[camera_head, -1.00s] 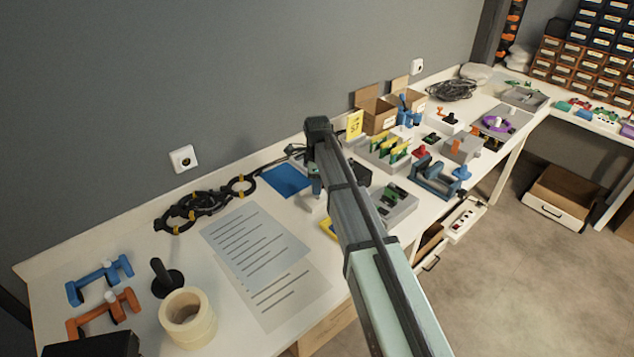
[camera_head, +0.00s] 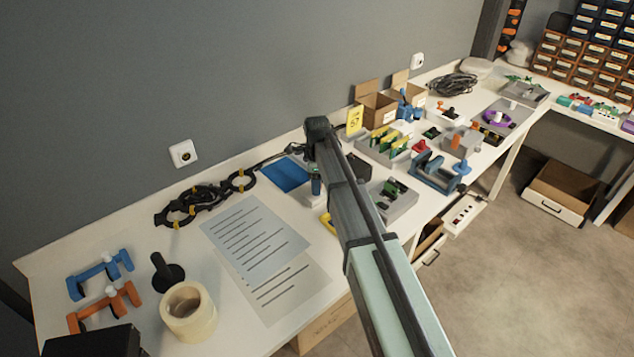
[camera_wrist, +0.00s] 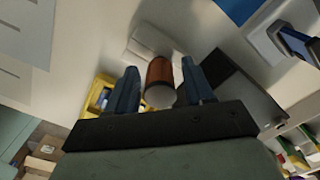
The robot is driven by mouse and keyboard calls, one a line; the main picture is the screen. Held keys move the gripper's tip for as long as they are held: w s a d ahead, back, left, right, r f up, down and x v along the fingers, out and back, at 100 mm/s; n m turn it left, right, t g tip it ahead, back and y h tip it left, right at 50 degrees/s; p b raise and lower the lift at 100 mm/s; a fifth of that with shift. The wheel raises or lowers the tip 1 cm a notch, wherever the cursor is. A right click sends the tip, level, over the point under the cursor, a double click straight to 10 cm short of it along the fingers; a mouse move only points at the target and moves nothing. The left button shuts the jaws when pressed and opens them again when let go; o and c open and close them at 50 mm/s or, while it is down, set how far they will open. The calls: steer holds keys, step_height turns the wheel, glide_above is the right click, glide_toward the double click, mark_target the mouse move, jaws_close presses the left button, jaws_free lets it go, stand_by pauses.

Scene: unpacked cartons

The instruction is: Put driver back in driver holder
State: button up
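In the wrist view a brown-orange cylindrical handle with a grey end (camera_wrist: 160,76), apparently the driver, is between the fingers of my gripper (camera_wrist: 163,88). The fingers are apart, and a narrow gap shows on each side of the handle. A white block (camera_wrist: 148,42) lies just beyond the handle; I cannot tell whether it is the driver holder or whether the handle sits in it. In the head view my arm hides the driver and most of my gripper (camera_head: 316,184), which is low over the bench.
A black box (camera_head: 357,168) stands right of my gripper; it also shows in the wrist view (camera_wrist: 238,85). A yellow bin (camera_wrist: 100,96) is close to the left finger. Grey trays (camera_head: 396,204) and a blue frame (camera_head: 436,173) lie farther right. Paper sheets (camera_head: 250,238) lie left.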

steer(key=shift+o, duration=0.5)
step_height(320, 180, up, 14)
stand_by(0.5)
steer(key=shift+f, duration=0.1)
